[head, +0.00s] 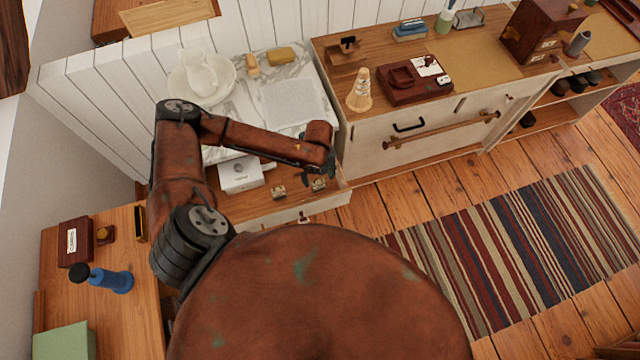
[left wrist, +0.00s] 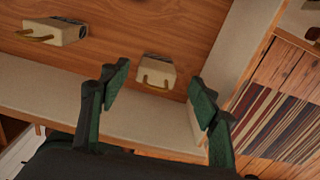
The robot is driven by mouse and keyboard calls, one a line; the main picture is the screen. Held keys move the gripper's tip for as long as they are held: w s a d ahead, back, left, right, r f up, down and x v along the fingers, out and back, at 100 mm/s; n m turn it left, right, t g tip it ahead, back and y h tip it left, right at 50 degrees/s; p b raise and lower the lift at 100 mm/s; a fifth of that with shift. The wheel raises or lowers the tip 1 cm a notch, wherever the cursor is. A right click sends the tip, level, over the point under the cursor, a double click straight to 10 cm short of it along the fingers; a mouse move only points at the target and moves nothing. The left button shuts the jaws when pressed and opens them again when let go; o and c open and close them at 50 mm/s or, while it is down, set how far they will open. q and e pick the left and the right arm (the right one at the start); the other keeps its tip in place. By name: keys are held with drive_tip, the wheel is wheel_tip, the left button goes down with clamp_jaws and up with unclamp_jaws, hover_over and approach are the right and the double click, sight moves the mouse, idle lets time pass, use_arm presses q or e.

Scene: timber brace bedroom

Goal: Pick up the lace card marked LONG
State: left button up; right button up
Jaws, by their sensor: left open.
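Two small cream cards with tan lace loops lie in an open drawer. In the left wrist view one card (left wrist: 157,72) is between and just beyond my fingertips, and the other card (left wrist: 55,31) is at upper left. In the head view they are the left card (head: 279,192) and the right card (head: 319,184). No marking on either is readable, so I cannot tell which is LONG. My left gripper (head: 318,170) is over the drawer near the right card. Its two green fingers (left wrist: 160,88) are apart and empty. My right gripper is not in view.
The drawer's pale front wall (left wrist: 140,135) and side wall stand close to my fingers. A white box (head: 240,175) lies left of the cards. The marble top (head: 245,115) with a jug and basin is behind. A striped rug (head: 520,245) lies on the floor at right.

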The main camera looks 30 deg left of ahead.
sight(318, 185)
use_arm(q)
drive_tip(key=shift+s+f, duration=0.1)
drive_tip(key=shift+f, duration=0.6)
drive_tip(key=f+b, duration=0.1)
drive_tip(key=f, duration=0.3)
drive_tip(key=shift+s+f, duration=0.2)
drive_tip(key=shift+f, duration=0.1)
drive_tip(key=shift+c, duration=1.1)
drive_tip(key=c, duration=0.9)
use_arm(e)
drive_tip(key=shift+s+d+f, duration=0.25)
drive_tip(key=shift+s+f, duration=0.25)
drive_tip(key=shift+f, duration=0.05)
